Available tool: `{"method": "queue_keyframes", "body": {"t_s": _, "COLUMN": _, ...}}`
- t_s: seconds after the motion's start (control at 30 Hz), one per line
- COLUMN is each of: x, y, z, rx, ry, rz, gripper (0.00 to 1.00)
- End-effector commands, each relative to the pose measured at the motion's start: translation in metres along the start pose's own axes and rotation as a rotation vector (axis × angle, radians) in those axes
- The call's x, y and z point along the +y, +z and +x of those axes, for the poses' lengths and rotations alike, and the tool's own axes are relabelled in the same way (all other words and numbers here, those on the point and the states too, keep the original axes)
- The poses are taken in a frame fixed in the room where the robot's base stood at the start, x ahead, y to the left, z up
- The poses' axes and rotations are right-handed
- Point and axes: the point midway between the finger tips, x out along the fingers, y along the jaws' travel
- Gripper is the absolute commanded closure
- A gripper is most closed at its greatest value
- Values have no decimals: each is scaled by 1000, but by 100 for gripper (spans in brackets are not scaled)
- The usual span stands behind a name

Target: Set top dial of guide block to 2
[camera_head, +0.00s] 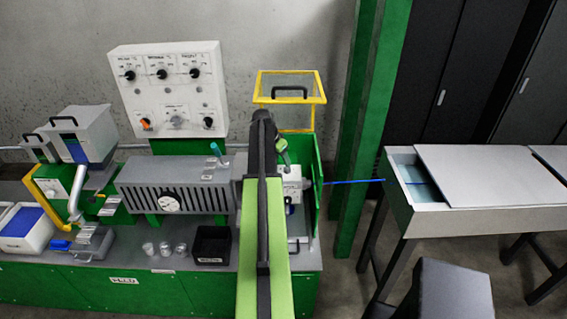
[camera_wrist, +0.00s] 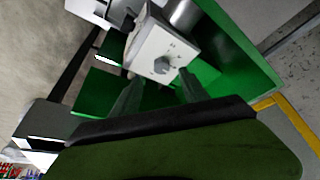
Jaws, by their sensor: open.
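The guide block (camera_wrist: 152,42) is a white box in the wrist view, with a grey dial (camera_wrist: 164,65) on its face and small marks around it. The marks and the dial's setting are too small to read. In the head view the white block (camera_head: 291,185) shows just right of my arm, which hides part of it. My gripper (camera_wrist: 158,90) is open and empty in the wrist view. One finger is left of the dial and the other right of it, both lower in the picture. I cannot tell how far they are from the dial.
A yellow-framed guard (camera_head: 290,88) stands open above the block, and a green panel (camera_head: 317,185) is to its right. A blue cable (camera_head: 353,182) runs right to a trough (camera_head: 408,185). A ribbed barrel housing (camera_head: 170,180) and a white control panel (camera_head: 168,90) are left.

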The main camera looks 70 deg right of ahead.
Motion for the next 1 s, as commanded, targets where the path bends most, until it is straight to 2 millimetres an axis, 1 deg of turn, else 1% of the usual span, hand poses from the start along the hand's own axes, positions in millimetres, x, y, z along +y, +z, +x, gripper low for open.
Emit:
{"method": "queue_keyframes", "body": {"t_s": 0.03, "x": -2, "y": -6, "z": 0, "rx": 6, "ry": 3, "rz": 19, "gripper": 48}}
{"method": "queue_keyframes", "body": {"t_s": 0.17, "x": -2, "y": -6, "z": 2, "rx": 9, "ry": 4, "rz": 29, "gripper": 48}}
{"method": "queue_keyframes", "body": {"t_s": 0.27, "x": -1, "y": -6, "z": 9, "rx": 9, "ry": 5, "rz": 30, "gripper": 48}}
{"method": "queue_keyframes", "body": {"t_s": 0.37, "x": 0, "y": -7, "z": 23, "rx": 9, "ry": 5, "rz": 32, "gripper": 48}}
{"method": "queue_keyframes", "body": {"t_s": 0.6, "x": 2, "y": -8, "z": 67, "rx": 8, "ry": 7, "rz": 33, "gripper": 48}}
{"method": "queue_keyframes", "body": {"t_s": 0.7, "x": 2, "y": -9, "z": 78, "rx": 8, "ry": 7, "rz": 34, "gripper": 48}}
{"method": "queue_keyframes", "body": {"t_s": 0.77, "x": 3, "y": -10, "z": 80, "rx": 8, "ry": 7, "rz": 34, "gripper": 48}}
{"method": "queue_keyframes", "body": {"t_s": 0.97, "x": 4, "y": -12, "z": 78, "rx": 8, "ry": 7, "rz": 34, "gripper": 48}}
{"method": "queue_keyframes", "body": {"t_s": 1.0, "x": 4, "y": -12, "z": 78, "rx": 8, "ry": 7, "rz": 34, "gripper": 49}}
